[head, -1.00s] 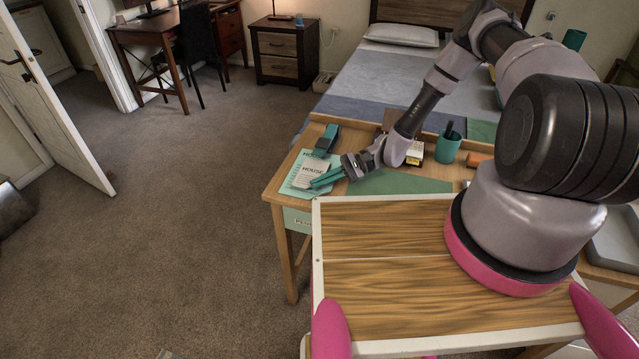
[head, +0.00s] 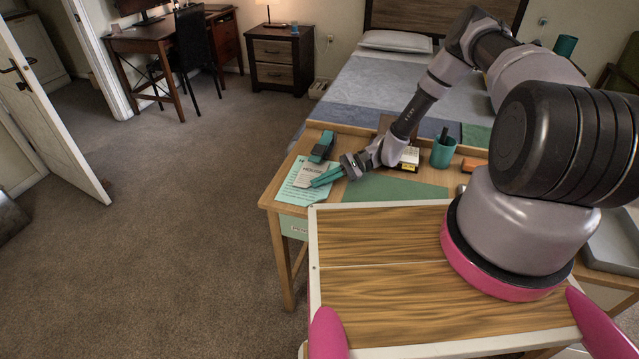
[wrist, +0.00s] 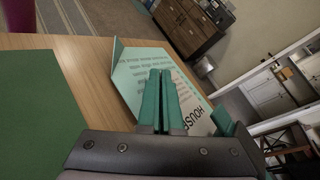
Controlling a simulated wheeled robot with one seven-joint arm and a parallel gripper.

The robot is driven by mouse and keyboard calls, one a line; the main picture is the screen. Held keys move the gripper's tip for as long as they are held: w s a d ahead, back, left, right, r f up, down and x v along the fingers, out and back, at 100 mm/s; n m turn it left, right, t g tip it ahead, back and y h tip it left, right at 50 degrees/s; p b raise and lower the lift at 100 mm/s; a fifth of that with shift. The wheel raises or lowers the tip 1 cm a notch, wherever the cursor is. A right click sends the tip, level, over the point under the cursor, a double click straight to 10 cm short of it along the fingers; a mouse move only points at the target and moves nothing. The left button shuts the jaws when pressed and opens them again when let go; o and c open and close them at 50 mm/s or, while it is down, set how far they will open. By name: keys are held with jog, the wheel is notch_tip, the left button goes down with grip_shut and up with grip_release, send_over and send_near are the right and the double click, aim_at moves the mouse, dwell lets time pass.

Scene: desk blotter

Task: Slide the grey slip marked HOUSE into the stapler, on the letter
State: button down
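The grey slip (head: 307,174) marked HOUSE lies flat on the pale green letter (head: 289,192) at the desk's left end. The teal and dark stapler (head: 322,147) lies just beyond the slip's far end; I cannot tell whether the slip's edge is inside its mouth. My gripper (head: 314,183) reaches in from the right, its teal fingers low over the slip's right side. In the wrist view its fingers (wrist: 160,75) are close together, with nothing visible gripped between them. The HOUSE lettering (wrist: 198,115) shows right of the fingers. Contact with the slip is unclear.
A green blotter (head: 395,188) lies right of the letter. A teal pen cup (head: 443,153), a small yellow-and-white box (head: 408,158) and an orange item (head: 473,164) stand toward the back right. The desk's left edge is close to the letter.

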jog(key=shift+w+d+f, duration=0.1)
jog(key=shift+w+d, duration=0.15)
jog(key=shift+w, duration=0.4)
jog(key=c, duration=1)
grip_release()
jog(key=v, duration=1.1)
